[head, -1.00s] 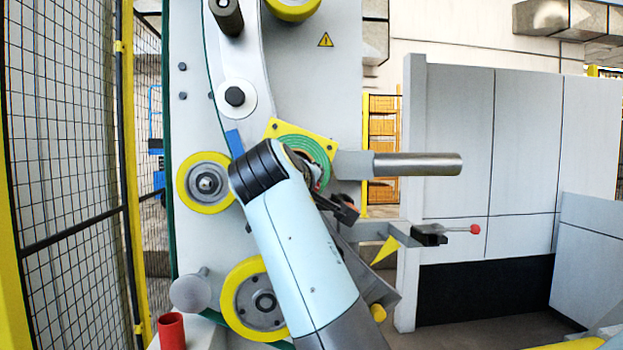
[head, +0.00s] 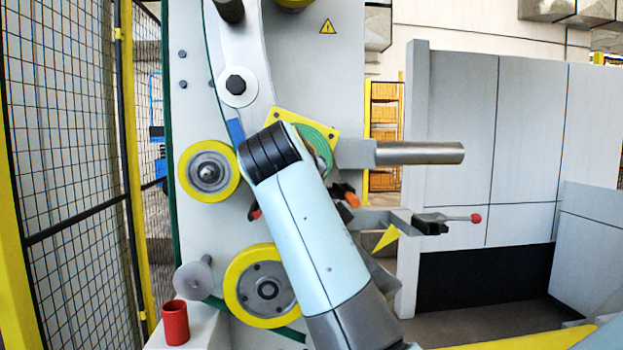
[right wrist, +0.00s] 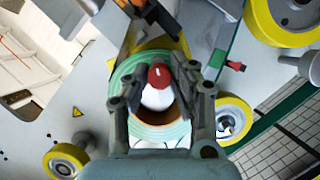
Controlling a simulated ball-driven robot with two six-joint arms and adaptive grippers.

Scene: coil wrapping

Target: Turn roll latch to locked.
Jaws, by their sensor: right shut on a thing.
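The roll latch shows in the right wrist view as a red knob (right wrist: 160,75) with a small white mark, on a white round hub (right wrist: 157,99). It sits in the middle of the green roll (right wrist: 128,72). My right gripper (right wrist: 160,79) has its two grey fingers on either side of the knob and is shut on it. In the head view the green roll (head: 326,138) is partly hidden behind my right forearm and wrist. The knob and the fingertips are hidden there. My left gripper is in neither view now.
A yellow plate (head: 287,117) lies behind the roll. A grey bar (head: 420,153) sticks out to the right, with a red-tipped lever (head: 475,218) below it. Yellow-rimmed wheels (head: 226,169) stand left of my arm. A red cup (head: 174,322) stands at lower left.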

